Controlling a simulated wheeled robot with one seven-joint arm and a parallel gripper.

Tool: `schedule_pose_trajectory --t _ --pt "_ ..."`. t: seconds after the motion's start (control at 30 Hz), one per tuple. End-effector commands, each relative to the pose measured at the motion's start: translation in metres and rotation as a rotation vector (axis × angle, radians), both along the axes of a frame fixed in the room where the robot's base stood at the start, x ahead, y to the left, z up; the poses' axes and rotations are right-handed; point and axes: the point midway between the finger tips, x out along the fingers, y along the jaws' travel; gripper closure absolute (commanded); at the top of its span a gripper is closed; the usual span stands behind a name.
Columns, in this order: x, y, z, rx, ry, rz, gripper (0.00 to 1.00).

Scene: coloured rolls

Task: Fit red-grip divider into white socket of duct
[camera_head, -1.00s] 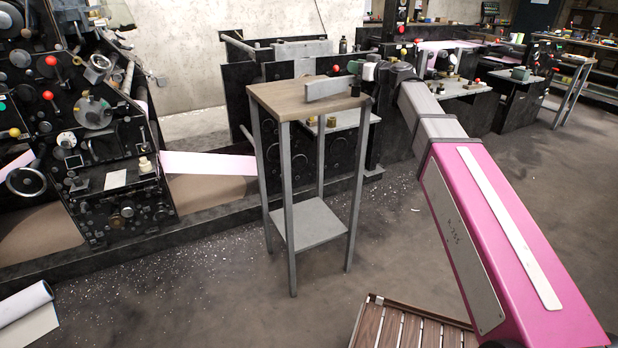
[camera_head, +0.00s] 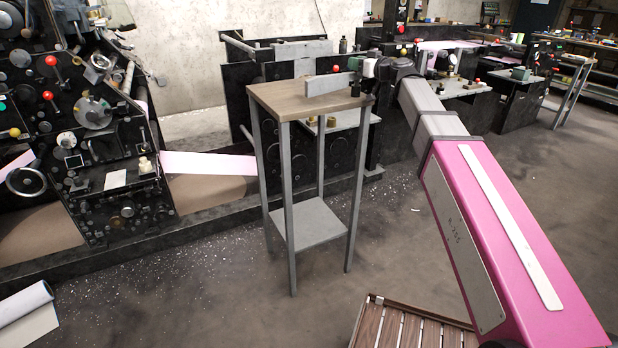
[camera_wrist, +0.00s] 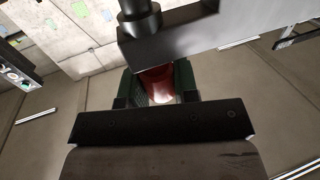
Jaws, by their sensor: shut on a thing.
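My gripper (camera_wrist: 160,82) has dark green fingers closed on the red grip (camera_wrist: 161,84) of the divider in the wrist view. The rest of the divider is hidden or cannot be made out. A long grey bar, apparently the duct (camera_head: 327,84), lies along the wooden tabletop in the head view. A large grey face, likely the duct, also fills the upper right of the wrist view (camera_wrist: 250,22). In the head view my gripper (camera_head: 362,68) is at the right end of the duct, above the table's edge. I cannot make out the white socket, or whether the divider touches it.
The wooden table (camera_head: 275,97) stands on thin grey legs with a lower shelf (camera_head: 312,224). A small black cylinder (camera_head: 355,90) is by its right edge. Dark machinery (camera_head: 105,130) stands behind and left. A slatted wooden piece (camera_head: 405,325) lies in front.

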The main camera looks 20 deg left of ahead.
Motion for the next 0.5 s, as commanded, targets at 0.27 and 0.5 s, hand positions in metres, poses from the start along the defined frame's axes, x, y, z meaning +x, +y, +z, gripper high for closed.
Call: schedule_pose_trajectory --t 0.27,0.5 --pt "0.0 0.0 0.01 0.001 0.002 0.0 1.0" --pt "0.0 0.0 0.018 0.0 0.0 0.0 1.0"
